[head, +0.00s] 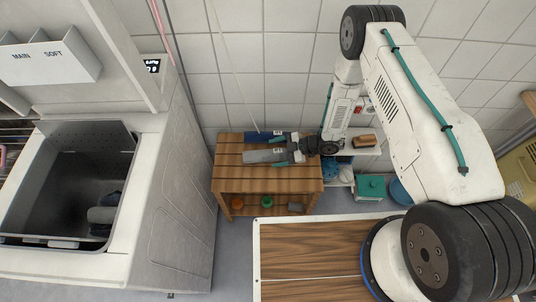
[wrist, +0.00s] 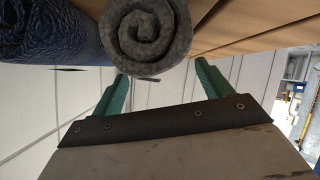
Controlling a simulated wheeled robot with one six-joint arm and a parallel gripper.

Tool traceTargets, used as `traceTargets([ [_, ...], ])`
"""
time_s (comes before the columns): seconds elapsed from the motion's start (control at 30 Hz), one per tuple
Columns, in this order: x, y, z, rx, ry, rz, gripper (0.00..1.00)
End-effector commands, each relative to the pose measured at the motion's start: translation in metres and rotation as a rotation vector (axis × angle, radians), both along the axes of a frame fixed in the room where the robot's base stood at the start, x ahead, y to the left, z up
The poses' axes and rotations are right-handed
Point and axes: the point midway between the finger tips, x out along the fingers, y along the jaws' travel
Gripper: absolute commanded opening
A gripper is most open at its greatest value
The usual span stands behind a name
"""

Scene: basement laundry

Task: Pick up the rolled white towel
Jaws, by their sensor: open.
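No clearly white towel shows. A grey rolled towel (head: 262,156) lies on the slatted wooden bench (head: 228,185). In the wrist view its spiral end (wrist: 150,38) faces me, looking dark grey in shade. My gripper (head: 281,151) is at the roll's right end, its jaws open. In the wrist view the two green fingers (wrist: 162,72) stand apart, one on either side of the lower part of the roll's end. I cannot tell whether either finger touches it. A dark blue roll (head: 258,137) lies beside it, nearer the wall; it also shows in the wrist view (wrist: 45,30).
Small orange and green items (head: 237,203) sit on the bench's lower shelf. A teal box (head: 371,188) and blue bowl (head: 400,191) are to the right.

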Motion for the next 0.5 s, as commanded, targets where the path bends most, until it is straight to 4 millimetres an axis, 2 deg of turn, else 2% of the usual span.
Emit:
traceTargets([
  [0.17,0.0014,0.0158,-0.0087,0.0,0.001,0.0,0.78],
  [0.4,0.0024,0.0154,-0.0093,-0.001,0.001,-0.005,0.78],
  [0.5,0.0024,0.0151,-0.0092,0.0,0.001,-0.005,0.5],
])
